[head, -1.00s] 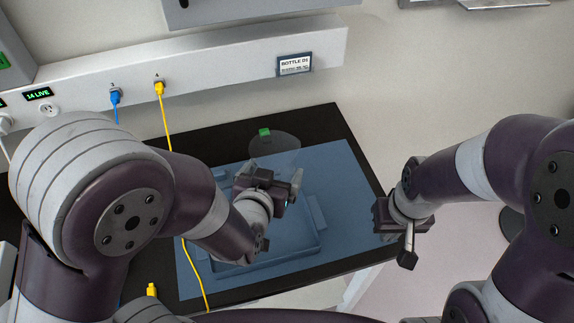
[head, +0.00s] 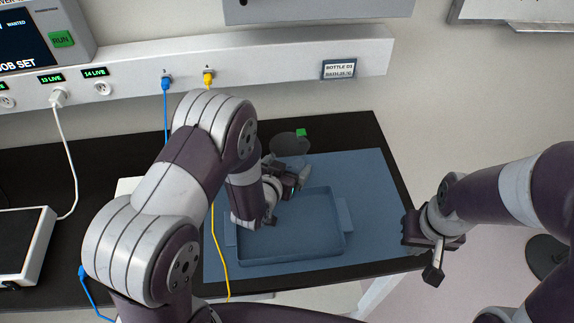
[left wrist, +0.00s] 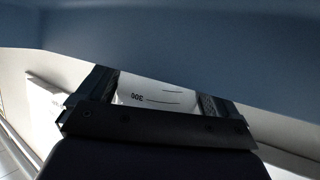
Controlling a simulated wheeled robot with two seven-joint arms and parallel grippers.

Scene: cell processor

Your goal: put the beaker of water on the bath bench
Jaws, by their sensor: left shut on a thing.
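The beaker (head: 290,144) is clear and dark-looking, with a green tag (head: 301,132) on its rim side. It shows at the back of the blue mat in the head view, just beyond my left gripper (head: 292,176). In the left wrist view, my left gripper (left wrist: 158,92) is shut on the beaker, whose wall (left wrist: 150,94) shows "300" markings between the fingers. Whether its base touches the bench is hidden. The black bench (head: 352,132) carries the blue mat (head: 375,215). My right gripper (head: 433,250) hangs empty off the bench's right edge; its finger gap is unclear.
A blue tray (head: 290,262) lies on the mat, partly behind my left arm. A yellow cable (head: 217,245) runs down across the mat's left side. A white device (head: 25,245) stands at the left. The mat's right side is clear. A socket rail (head: 270,62) runs along the wall.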

